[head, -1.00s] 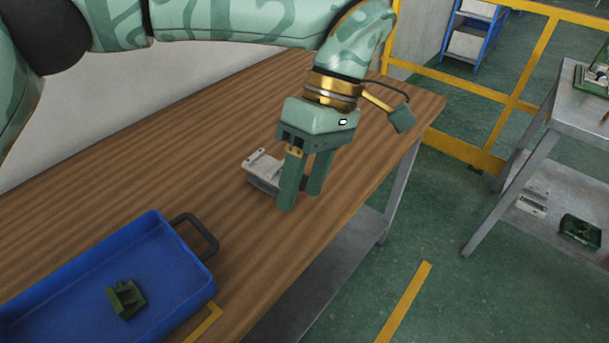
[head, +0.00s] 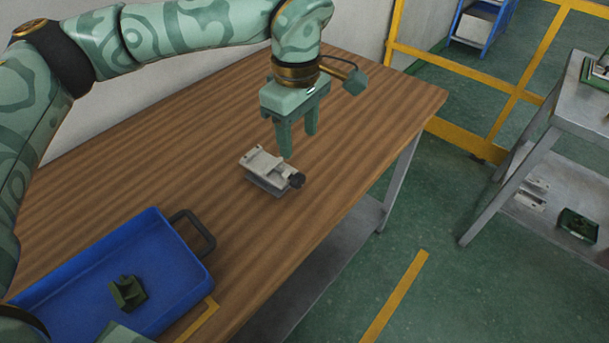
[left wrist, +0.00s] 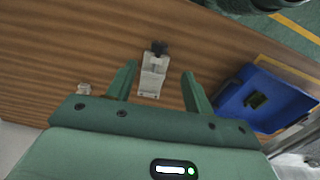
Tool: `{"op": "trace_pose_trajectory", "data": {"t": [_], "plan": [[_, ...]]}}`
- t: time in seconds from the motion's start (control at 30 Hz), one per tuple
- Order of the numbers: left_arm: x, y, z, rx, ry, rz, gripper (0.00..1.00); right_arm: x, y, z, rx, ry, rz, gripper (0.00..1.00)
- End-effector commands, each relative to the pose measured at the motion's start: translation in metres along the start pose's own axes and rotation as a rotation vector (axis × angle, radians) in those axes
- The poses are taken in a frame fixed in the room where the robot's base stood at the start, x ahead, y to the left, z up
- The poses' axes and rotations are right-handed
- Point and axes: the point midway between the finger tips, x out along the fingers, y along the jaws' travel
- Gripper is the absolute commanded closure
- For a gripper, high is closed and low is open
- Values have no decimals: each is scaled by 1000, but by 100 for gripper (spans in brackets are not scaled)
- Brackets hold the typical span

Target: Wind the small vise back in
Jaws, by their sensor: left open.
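The small vise (head: 268,170) is a light grey metal block with a black knob (head: 297,180) at its right end. It sits on the wooden table. My left gripper (head: 298,146) is open and empty, above and behind the vise, apart from it. In the left wrist view, the vise (left wrist: 152,78) shows between the spread fingers of my left gripper (left wrist: 160,70), with its black knob (left wrist: 159,46) pointing away from the palm. My right gripper is not seen.
A blue tray (head: 190,290) with a black handle stands at the table's front left and holds a dark green part (head: 127,293). A grey metal bench (head: 575,105) and yellow railing stand to the right.

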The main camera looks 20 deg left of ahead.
Motion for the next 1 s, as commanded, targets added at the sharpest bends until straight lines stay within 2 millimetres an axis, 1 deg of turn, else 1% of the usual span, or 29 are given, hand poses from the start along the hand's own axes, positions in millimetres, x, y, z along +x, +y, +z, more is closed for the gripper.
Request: {"op": "trace_pose_trajectory", "data": {"t": [0.03, 0.2, 0.3, 0.4, 0.5, 0.6, 0.87, 0.9, 0.97, 1.0], "plan": [[20, 0, 0, 1, -3, -7, 48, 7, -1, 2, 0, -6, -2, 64], [64, -1, 0, 1, -3, -8, 48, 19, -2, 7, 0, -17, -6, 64], [85, -1, 0, 1, -3, -7, 48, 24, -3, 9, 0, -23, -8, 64], [100, -1, 0, 1, -2, -6, 48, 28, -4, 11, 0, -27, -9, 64], [110, -1, 0, 1, -1, -4, 48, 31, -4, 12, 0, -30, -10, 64], [115, -1, 0, 2, -1, -2, 48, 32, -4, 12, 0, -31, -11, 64], [116, 0, 1, 2, 0, -1, 48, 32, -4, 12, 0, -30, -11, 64], [116, 0, 1, 2, 0, -1, 51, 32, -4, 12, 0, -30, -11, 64], [116, 0, 0, 2, 0, -1, 67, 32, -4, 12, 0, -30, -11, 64], [116, 0, 1, 2, 0, -1, 79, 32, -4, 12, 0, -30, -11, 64]]}}
